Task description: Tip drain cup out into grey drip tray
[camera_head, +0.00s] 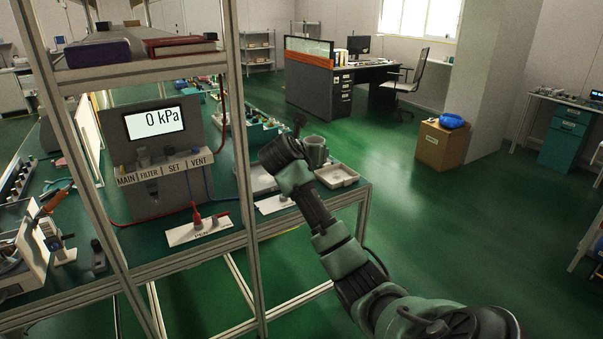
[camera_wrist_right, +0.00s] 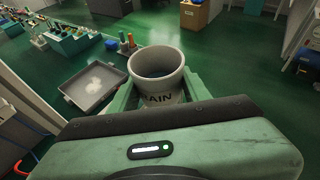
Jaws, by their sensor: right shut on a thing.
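The drain cup (camera_head: 316,150) is a grey round cup, lettered "AIN" where its label shows in the right wrist view (camera_wrist_right: 157,72). My right gripper (camera_head: 303,155) is shut on it and holds it about upright, mouth up. Its inside looks dark bluish; I cannot tell how much it holds. The grey drip tray (camera_wrist_right: 92,87) is to the left of the cup in the wrist view, with a pale patch on its floor. In the head view the tray (camera_head: 262,181) is partly hidden behind my right arm. My left gripper is out of view.
A whitish shallow tray (camera_head: 337,176) sits at the bench's right corner, close to the cup. A pressure panel reading 0 kPa (camera_head: 157,140) and a frame upright (camera_head: 238,150) stand to the left. Open floor is at right.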

